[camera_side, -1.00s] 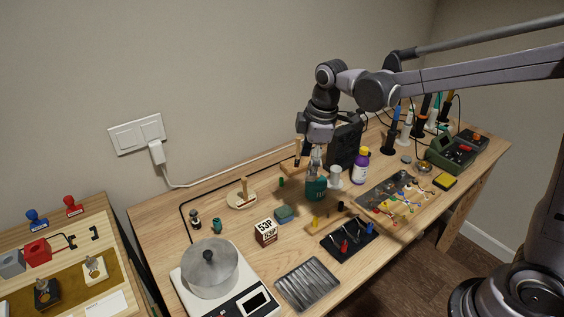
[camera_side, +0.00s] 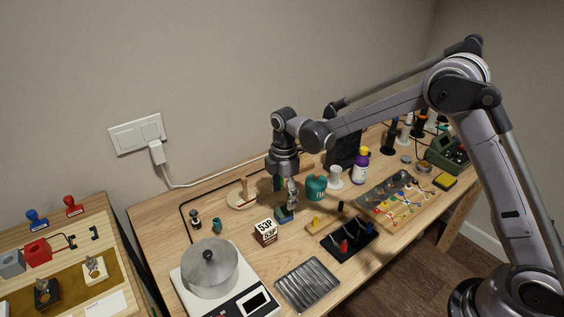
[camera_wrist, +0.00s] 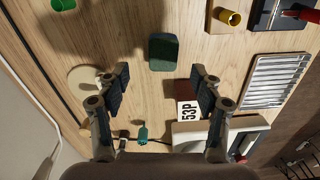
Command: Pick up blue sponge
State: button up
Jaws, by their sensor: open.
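The blue sponge (camera_side: 283,215) lies on the wooden workbench, just left of the teal pot in the side view. In the wrist view the sponge (camera_wrist: 163,53) looks dark green-blue and lies flat, ahead of the fingertips and about midway between them. My gripper (camera_side: 291,195) hangs over the sponge in the side view and hides part of it. In the wrist view my gripper (camera_wrist: 160,76) has its two fingers wide apart with nothing between them. I cannot tell the exact height of the fingertips above the bench.
A box marked 53P (camera_side: 265,232) stands close to the sponge at the left. The teal pot (camera_side: 316,187) stands close at the right. A round wooden holder (camera_side: 241,198) is behind left. A scale with a metal pot (camera_side: 209,265) and a ribbed tray (camera_side: 307,284) are in front.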

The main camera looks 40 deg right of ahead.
aim_at(284, 211)
jog(key=shift+s+a+f, duration=0.1)
jog(key=shift+s+f, duration=0.05)
jog(key=shift+f, duration=1.25)
jog(key=shift+s+f, duration=0.1)
jog(key=shift+f, duration=1.3)
jog(key=c, duration=0.8)
jog(key=shift+o, duration=0.2)
